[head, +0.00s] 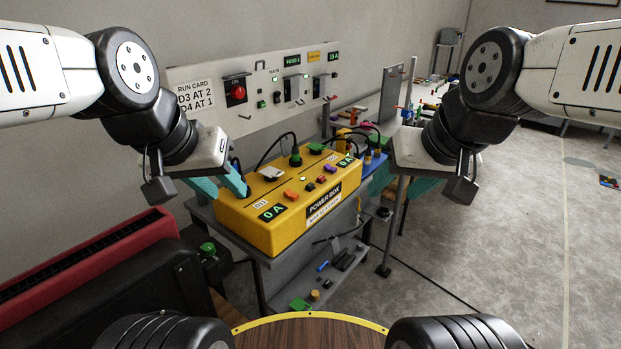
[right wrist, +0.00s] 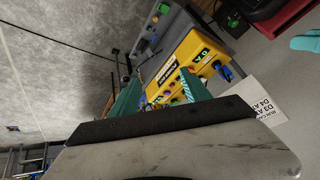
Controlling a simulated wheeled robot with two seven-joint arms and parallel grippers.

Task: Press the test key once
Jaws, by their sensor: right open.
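The yellow power box (head: 285,231) stands on a grey bench, with coloured buttons and two green 0 A displays on top. Its orange-red button (head: 291,195) and purple button (head: 330,168) show; I cannot read which control is the test key. My left gripper (head: 228,184) has its teal fingers at the box's left end, and their gap is unclear. My right gripper (head: 385,182) is open beside the box's right end. In the right wrist view, its teal fingers (right wrist: 160,97) are spread apart, with the yellow box (right wrist: 176,68) showing between and beyond them.
A white panel (head: 270,85) with a red button stands behind the box, and a run card (head: 193,94) is at its left. Black cables rise behind the box. A lower shelf (head: 320,265) holds small parts. A red and black case (head: 90,262) is at left; open floor lies right.

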